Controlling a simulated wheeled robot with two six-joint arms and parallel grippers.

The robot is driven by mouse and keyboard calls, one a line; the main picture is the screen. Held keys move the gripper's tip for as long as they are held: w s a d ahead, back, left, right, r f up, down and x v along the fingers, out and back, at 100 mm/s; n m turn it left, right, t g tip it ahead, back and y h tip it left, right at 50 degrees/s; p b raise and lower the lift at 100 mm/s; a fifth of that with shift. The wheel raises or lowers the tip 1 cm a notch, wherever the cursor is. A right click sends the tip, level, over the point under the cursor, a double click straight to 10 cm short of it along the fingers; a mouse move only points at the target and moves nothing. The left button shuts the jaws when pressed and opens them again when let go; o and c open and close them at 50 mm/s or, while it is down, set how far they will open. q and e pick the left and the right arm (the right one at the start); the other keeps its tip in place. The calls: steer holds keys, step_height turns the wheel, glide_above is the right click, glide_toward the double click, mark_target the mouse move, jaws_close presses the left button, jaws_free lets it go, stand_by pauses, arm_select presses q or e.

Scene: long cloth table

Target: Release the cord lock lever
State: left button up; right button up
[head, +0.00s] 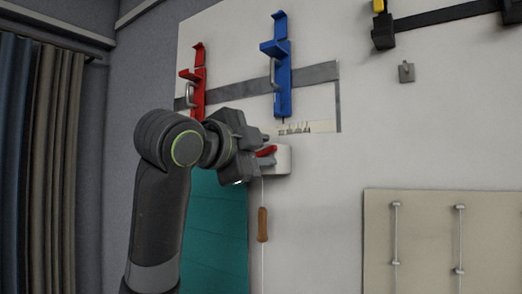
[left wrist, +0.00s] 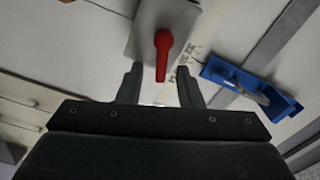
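The cord lock's red lever (head: 266,151) sits on a white housing (head: 283,160) on the upright white panel. A thin cord with a wooden handle (head: 263,224) hangs below it. My left gripper (head: 252,158) is close to the lever in the head view, partly hiding the housing. In the left wrist view the red lever (left wrist: 163,54) points down from its pale housing (left wrist: 150,22). My left gripper's fingers (left wrist: 160,86) are apart, with the lever's end between or just beyond their tips. I cannot tell whether they touch it. My right gripper is not in view.
A red bracket (head: 198,88) and a blue bracket (head: 281,72) are fixed on a grey strip above. A teal sheet (head: 217,235) lies below the gripper. A beige board (head: 427,240) with metal rods is at lower right. Bare panel lies right of the lock.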

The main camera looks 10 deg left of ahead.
arm_select(q)
steer(key=shift+s, duration=0.1)
steer(key=shift+s+a, duration=0.2)
steer(key=shift+s, duration=0.1)
steer(key=b+v, duration=0.6)
steer(key=v, duration=1)
steer(key=shift+s, duration=0.25)
